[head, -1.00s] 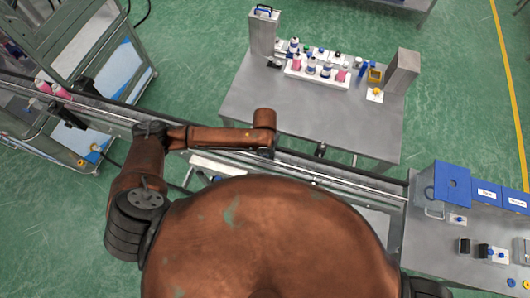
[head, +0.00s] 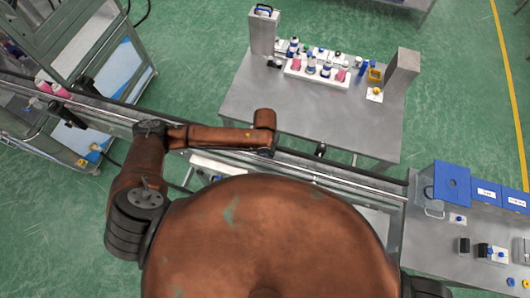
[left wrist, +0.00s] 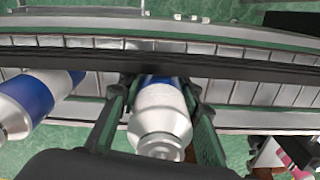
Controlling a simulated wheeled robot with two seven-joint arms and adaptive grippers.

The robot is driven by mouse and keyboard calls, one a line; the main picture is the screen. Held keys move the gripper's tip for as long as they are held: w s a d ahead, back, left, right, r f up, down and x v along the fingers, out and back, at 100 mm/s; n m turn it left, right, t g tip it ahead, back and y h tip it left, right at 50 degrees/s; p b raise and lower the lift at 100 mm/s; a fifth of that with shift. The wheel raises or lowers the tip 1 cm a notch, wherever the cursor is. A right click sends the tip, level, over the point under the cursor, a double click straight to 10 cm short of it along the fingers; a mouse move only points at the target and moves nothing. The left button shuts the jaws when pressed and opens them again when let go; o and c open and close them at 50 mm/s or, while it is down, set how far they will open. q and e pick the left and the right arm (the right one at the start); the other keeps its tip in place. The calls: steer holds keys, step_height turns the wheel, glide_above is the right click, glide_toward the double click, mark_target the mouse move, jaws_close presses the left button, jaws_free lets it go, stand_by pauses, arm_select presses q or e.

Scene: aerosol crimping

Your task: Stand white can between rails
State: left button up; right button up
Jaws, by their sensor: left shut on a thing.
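In the left wrist view a white can with a blue band (left wrist: 160,110) lies between the two fingers of my left gripper (left wrist: 158,90). The fingers are shut on its sides. The can is held over or at the conveyor, whose long dark rail (left wrist: 230,68) runs across the picture above it; I cannot tell whether the can's base touches the belt. In the head view my left arm reaches over the conveyor (head: 345,175), and the gripper's fingers and the can are hidden below the arm. My right gripper is in neither view.
A second white and blue can (left wrist: 28,105) is left of the gripper in the left wrist view. A pink bottle (left wrist: 270,155) is at the lower right. Beyond the conveyor a grey table (head: 255,105) carries a white rack of bottles (head: 318,75). Blue boxes (head: 453,184) stand at the right.

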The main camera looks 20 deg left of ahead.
arm_select(q)
steer(key=shift+f, duration=0.2)
stand_by(0.3)
steer(key=o, duration=1.2)
steer(key=shift+r, duration=0.1)
step_height(320, 180, up, 12)
steer(key=shift+f, duration=0.1)
